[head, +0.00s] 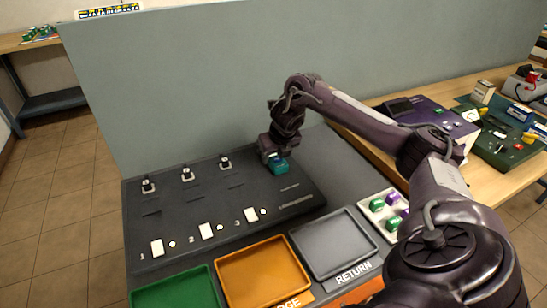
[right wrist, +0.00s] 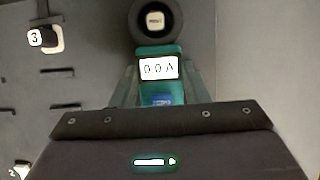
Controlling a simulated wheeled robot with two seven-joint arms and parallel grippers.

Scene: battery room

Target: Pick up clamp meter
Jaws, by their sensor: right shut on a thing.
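The clamp meter (head: 279,167) is a teal block at the back right of the dark panel in the head view. In the right wrist view the clamp meter (right wrist: 159,51) shows a white display reading about "0.0A", with a dark ring above it. My right gripper (head: 271,156) reaches it from above and behind. In the right wrist view the fingers of my right gripper (right wrist: 160,88) are on both sides of the meter's body, shut on it. Whether the meter touches the panel is unclear. My left gripper is not in view.
The dark panel (head: 165,221) carries several numbered stations with black knobs and white tags. Green (head: 211,279), orange (head: 264,245) and grey trays (head: 371,269) lie along its front. A white holder with green and purple blocks (head: 367,206) is at right. A grey wall (head: 200,80) stands behind.

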